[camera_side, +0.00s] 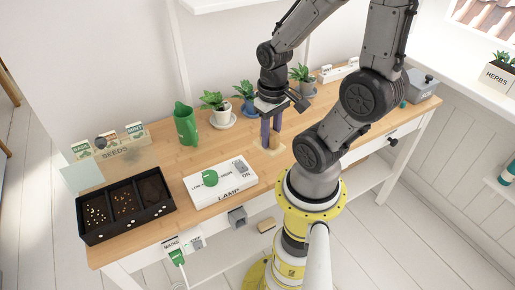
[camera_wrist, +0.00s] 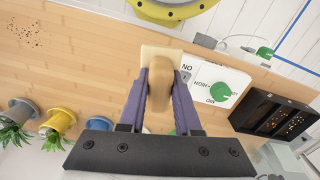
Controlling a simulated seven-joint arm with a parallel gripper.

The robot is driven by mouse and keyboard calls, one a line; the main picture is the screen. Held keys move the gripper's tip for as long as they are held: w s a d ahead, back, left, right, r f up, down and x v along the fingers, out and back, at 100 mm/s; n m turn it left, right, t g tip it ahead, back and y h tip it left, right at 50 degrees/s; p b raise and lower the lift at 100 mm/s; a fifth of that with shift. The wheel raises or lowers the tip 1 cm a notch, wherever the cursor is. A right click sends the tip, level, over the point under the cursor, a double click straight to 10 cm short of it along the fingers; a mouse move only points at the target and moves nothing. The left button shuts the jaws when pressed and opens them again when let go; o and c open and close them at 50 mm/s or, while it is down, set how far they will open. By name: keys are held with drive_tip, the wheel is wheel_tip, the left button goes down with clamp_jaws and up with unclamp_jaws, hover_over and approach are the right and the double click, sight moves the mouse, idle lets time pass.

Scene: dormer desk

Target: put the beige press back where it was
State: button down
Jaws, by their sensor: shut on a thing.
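The beige press shows in the wrist view as a rounded tan handle (camera_wrist: 163,82) on a pale square plate (camera_wrist: 153,56). My gripper (camera_wrist: 161,85) is shut on the handle, with one purple finger on each side. In the side view my gripper (camera_side: 271,132) points down over the middle of the wooden desk, and part of the press (camera_side: 274,142) shows between and below the fingers. I cannot tell whether the plate touches the desk. No marked place for the press is clear in either view.
A white lamp panel (camera_side: 208,192) lies left of my gripper, with a black seed tray (camera_side: 97,236) beyond it. A green jug (camera_side: 186,128) and potted plants (camera_side: 215,106) stand along the back. Dark crumbs (camera_wrist: 22,32) lie on the desk. Bare wood lies between.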

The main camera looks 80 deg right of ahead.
sight(284, 147)
drive_tip(key=s, duration=0.2)
drive_tip(key=s+m, duration=0.1)
drive_tip(key=shift+a+r, duration=0.15)
drive_tip(key=shift+r, duration=0.15)
drive_tip(key=shift+s+r+m, duration=0.15)
drive_tip(key=shift+s+m, duration=0.15)
drive_tip(key=shift+m, duration=0.1)
drive_tip(key=shift+d+r, duration=0.15)
drive_tip(key=shift+d, duration=0.25)
drive_tip(key=w+d+f, duration=0.9)
drive_tip(key=shift+w+d+f, duration=0.15)
drive_tip(key=shift+d, duration=0.15)
drive_tip(key=shift+w+d+f, duration=0.1)
drive_tip(key=shift+w+f, duration=0.05)
drive_tip(key=shift+f, duration=0.05)
drive_tip(key=shift+d+f, duration=0.1)
drive_tip(key=shift+f, duration=1.55)
drive_tip(key=shift+f, duration=0.1)
